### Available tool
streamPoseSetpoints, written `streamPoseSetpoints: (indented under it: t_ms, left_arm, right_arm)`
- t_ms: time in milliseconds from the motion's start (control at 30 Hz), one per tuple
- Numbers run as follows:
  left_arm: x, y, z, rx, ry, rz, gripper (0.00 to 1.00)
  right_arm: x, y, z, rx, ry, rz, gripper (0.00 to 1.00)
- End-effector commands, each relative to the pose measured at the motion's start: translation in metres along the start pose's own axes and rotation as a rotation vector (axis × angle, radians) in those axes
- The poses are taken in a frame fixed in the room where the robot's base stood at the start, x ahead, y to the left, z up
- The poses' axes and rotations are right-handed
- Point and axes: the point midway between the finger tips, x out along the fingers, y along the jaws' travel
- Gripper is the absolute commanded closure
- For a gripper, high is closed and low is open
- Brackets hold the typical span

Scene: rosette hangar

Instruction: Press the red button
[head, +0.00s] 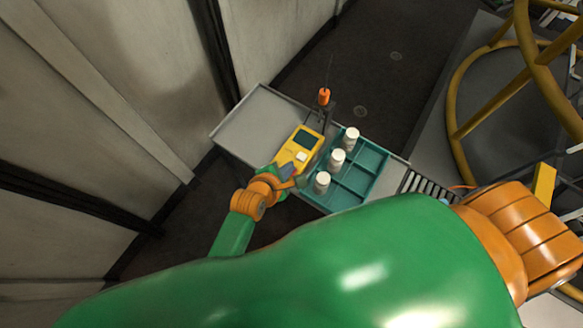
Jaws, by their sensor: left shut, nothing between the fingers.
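A yellow handheld device (301,142) with a dark green screen and a pale square key lies on the grey table. I see no red button; the device's lower end is partly hidden by my left gripper (287,171). That gripper is shut and empty, with its grey tips at the device's lower left edge. I cannot tell whether they touch it. My right gripper is out of view.
A teal divided tray (372,158) right of the device has several white bottles along its left side. An orange-topped item (323,97) with a thin rod stands behind. The grey table's (258,120) left part is bare. Yellow tubular railing (462,95) stands at the right.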

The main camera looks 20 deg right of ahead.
Motion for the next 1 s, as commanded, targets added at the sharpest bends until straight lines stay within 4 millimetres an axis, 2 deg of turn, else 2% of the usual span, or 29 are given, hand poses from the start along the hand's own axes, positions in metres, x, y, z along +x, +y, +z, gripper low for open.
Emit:
streamPoseSetpoints:
  t_ms: [1000]
  left_arm:
    - [0.0060,-0.0047,-0.0045,0.000,0.000,-0.001,1.00]
  right_arm:
    - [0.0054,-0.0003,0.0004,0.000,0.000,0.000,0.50]
